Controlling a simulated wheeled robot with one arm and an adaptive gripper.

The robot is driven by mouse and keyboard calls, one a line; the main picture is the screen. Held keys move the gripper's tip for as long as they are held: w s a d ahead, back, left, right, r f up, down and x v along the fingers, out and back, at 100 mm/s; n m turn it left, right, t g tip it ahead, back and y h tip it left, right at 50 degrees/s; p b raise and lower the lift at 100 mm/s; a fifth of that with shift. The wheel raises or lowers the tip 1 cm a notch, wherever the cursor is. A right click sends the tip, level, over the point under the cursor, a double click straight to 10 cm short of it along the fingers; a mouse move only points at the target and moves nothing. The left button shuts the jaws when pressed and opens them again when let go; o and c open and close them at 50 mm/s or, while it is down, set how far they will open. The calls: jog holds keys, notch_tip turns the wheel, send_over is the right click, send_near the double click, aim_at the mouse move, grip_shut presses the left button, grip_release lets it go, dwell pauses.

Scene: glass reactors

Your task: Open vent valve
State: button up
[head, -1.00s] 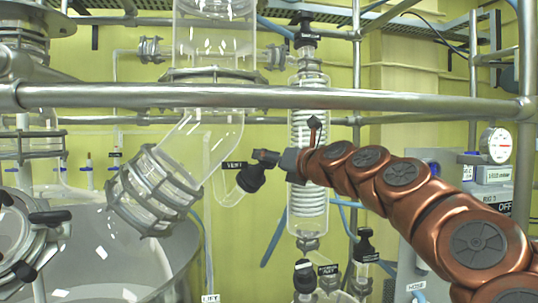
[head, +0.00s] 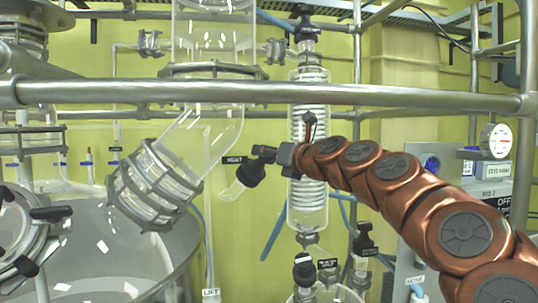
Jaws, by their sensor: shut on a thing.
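The vent valve (head: 250,172) is a black cap-like body on a short, slanted clear glass side arm (head: 231,190). A small black label (head: 234,160) sits at its upper left; its print is blurred. My gripper (head: 264,153) reaches in from the right, at the upper right of the valve body. Its dark jaws are small in the view and look shut on the valve's handle. The handle is mostly hidden by the jaws, so its angle cannot be told.
A steel rail (head: 270,93) crosses in front, above my gripper. A glass coil condenser (head: 308,205) stands close behind the gripper. A clamped glass elbow (head: 155,185) and a large vessel (head: 95,270) are at left. A grey control panel (head: 435,185) with a gauge stands at right.

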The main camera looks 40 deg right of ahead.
jog(key=shift+c, duration=0.4)
jog(key=shift+n+y, duration=0.3)
jog(key=shift+n, duration=0.2)
jog(key=shift+n+y, duration=0.3)
jog(key=shift+n, duration=0.1)
jog(key=shift+d+n+g+y, duration=0.1)
jog(key=shift+n+g+y, duration=0.4)
jog(key=shift+n+y, duration=2.45)
jog(key=shift+n+g+y, duration=0.3)
jog(key=shift+n+y, duration=0.05)
jog(key=shift+n, duration=0.7)
jog(key=shift+n+g+y, duration=0.3)
jog(key=shift+n, duration=0.4)
jog(key=shift+n+g+y, duration=0.3)
jog(key=shift+n+y, duration=0.1)
jog(key=shift+n, duration=0.2)
jog(key=shift+w+f+n, duration=0.1)
jog(key=shift+f+n, duration=0.05)
jog(key=shift+n, duration=0.25)
jog(key=shift+n+g+y, duration=1.1)
jog(key=shift+n+g, duration=0.1)
jog(key=shift+n, duration=0.2)
